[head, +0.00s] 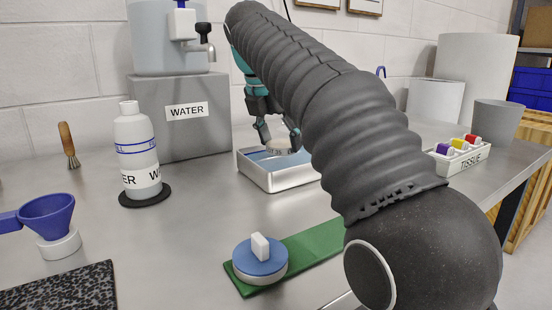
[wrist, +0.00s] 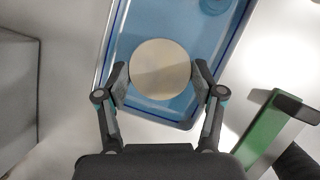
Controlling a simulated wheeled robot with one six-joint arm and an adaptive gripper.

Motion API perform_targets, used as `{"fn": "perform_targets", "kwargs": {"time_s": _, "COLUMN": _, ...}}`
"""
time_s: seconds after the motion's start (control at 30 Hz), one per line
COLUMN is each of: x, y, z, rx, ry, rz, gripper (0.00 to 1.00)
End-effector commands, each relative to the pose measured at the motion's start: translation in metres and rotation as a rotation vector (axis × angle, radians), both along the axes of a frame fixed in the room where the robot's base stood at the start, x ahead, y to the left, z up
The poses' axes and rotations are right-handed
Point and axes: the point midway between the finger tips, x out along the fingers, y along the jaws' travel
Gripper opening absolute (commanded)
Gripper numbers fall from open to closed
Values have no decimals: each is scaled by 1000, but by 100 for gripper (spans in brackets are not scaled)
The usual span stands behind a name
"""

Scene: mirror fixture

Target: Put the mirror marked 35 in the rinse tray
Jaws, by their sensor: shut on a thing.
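My gripper (head: 279,139) is shut on a pale round disc, the mirror (head: 284,147), gripping it by opposite sides. A marking on its rim is too small to read. The silver rinse tray (head: 281,180) with a blue inside stands beyond my arm. The disc is above the tray's opening; the gap below it is hard to judge. In the wrist view my gripper (wrist: 160,76) has one finger on each side of the mirror (wrist: 160,69), with the blue tray floor (wrist: 135,28) behind. Part of the tray is hidden by my arm in the head view.
A grey block labelled WATER (head: 180,125) stands behind the tray; a WATER bottle (head: 136,155) is left. A blue-topped disc (head: 260,258) sits on a green strip (head: 312,245) in front. A round blue thing (wrist: 214,5) shows inside the tray.

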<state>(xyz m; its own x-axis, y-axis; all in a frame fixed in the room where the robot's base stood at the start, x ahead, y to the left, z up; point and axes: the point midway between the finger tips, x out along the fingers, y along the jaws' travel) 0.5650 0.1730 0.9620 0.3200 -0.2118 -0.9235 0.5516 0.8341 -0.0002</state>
Motion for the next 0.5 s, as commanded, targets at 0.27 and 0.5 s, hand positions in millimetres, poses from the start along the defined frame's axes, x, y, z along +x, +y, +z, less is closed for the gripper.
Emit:
{"fn": "perform_targets", "kwargs": {"time_s": 0.27, "x": 2, "y": 5, "z": -27, "rx": 0, "ry": 1, "rz": 1, "gripper": 22}}
{"fn": "perform_targets", "kwargs": {"time_s": 0.5, "x": 2, "y": 5, "z": -44, "rx": 0, "ry": 0, "rz": 1, "gripper": 22}}
